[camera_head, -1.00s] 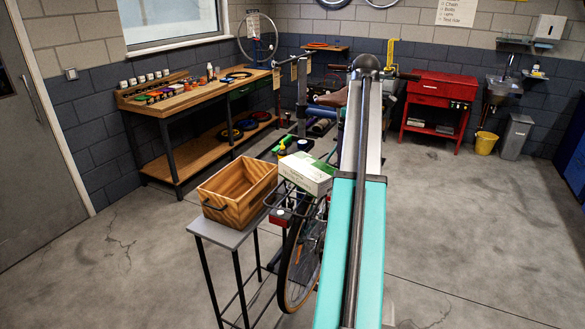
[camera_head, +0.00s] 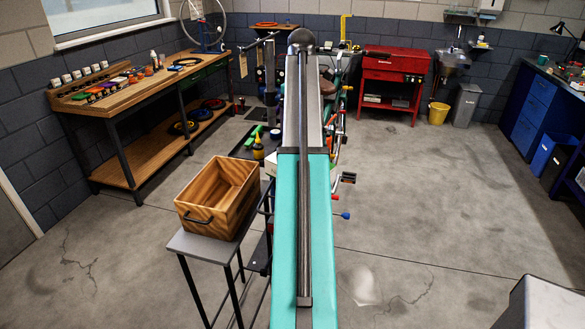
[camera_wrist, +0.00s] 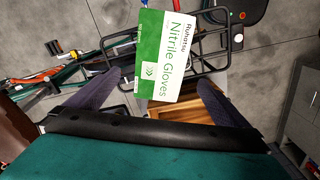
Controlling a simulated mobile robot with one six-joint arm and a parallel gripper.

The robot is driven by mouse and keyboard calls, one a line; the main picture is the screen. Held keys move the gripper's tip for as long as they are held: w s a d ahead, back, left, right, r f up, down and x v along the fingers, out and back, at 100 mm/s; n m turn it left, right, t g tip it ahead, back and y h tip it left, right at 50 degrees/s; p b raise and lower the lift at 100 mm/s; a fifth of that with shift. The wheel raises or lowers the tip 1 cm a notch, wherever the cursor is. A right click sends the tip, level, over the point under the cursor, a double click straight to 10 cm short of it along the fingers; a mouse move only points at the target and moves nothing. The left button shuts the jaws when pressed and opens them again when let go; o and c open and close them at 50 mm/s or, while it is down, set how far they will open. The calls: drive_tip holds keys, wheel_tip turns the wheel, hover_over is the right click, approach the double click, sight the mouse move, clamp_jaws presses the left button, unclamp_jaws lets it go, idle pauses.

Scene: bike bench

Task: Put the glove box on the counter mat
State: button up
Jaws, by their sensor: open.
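The glove box (camera_wrist: 165,55), white and green with "Nitrile Gloves" printed on it, lies over the black wire rack (camera_wrist: 208,50) of a bike in the wrist view. My gripper (camera_wrist: 156,82) is open, its two dark fingers spread wide on either side of the box's near end. I cannot tell how far above the box the fingers are. In the head view my arm covers nearly all of the box, and my gripper is hidden there. I cannot make out a counter mat in either view.
A wooden crate (camera_head: 217,195) stands on a small grey table (camera_head: 195,245) left of my arm. A workbench (camera_head: 130,95) lines the left wall. A red tool cabinet (camera_head: 393,75) stands at the back. Blue drawers (camera_head: 530,110) and a grey-topped counter (camera_head: 550,305) are right. Open floor lies between.

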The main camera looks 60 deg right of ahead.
drive_tip(key=shift+w, duration=0.15)
drive_tip(key=shift+f+p, duration=1.1)
drive_tip(key=shift+f, duration=3.2)
drive_tip(key=shift+s+a+f+p, duration=0.15)
drive_tip(key=shift+f+p, duration=0.35)
drive_tip(key=shift+f, duration=0.25)
drive_tip(key=shift+s+f+p, duration=0.15)
drive_tip(key=shift+f+p, duration=0.35)
drive_tip(key=shift+f, duration=1.35)
drive_tip(key=c, duration=1.2)
drive_tip(key=shift+r, duration=0.1)
